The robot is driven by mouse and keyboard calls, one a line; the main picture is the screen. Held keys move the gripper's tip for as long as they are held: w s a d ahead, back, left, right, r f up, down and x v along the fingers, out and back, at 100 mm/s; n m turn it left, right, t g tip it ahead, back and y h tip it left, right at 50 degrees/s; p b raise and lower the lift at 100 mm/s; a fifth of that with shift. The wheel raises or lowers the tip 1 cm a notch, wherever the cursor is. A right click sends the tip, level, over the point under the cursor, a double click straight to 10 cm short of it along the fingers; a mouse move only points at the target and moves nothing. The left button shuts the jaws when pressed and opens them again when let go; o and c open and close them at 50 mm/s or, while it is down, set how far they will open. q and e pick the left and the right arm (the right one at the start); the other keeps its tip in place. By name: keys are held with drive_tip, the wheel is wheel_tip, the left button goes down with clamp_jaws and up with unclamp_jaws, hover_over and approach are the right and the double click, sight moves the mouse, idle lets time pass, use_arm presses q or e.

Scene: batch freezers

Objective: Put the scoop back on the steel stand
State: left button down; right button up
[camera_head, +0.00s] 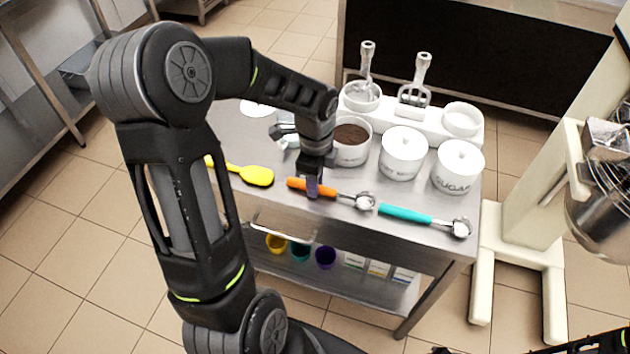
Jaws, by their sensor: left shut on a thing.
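My left gripper (313,190) is over the steel table, its fingers pointing down across the handle of the orange scoop (343,194). It is shut on that handle, and the scoop's metal bowl points right. The scoop lies level, at or close to the table top; I cannot tell whether it touches. A purple patch shows at the fingertips. A shiny grey metal piece (283,131), partly hidden behind my left arm, may be the steel stand, but I cannot tell. My right gripper is not in view.
A yellow scoop (256,175) and a teal-handled scoop (408,215) lie on the table (345,222). Behind stand a tub of brown powder (352,154), white lidded jars (404,153) and a white holder (434,127) with upright utensils. A mixer (545,170) stands right.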

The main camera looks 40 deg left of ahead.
use_arm(q)
drive_tip(key=c, duration=1.3)
unclamp_jaws()
drive_tip(key=shift+f, duration=0.1)
wheel_tip(320, 180, up, 12)
drive_tip(key=shift+r, duration=0.2)
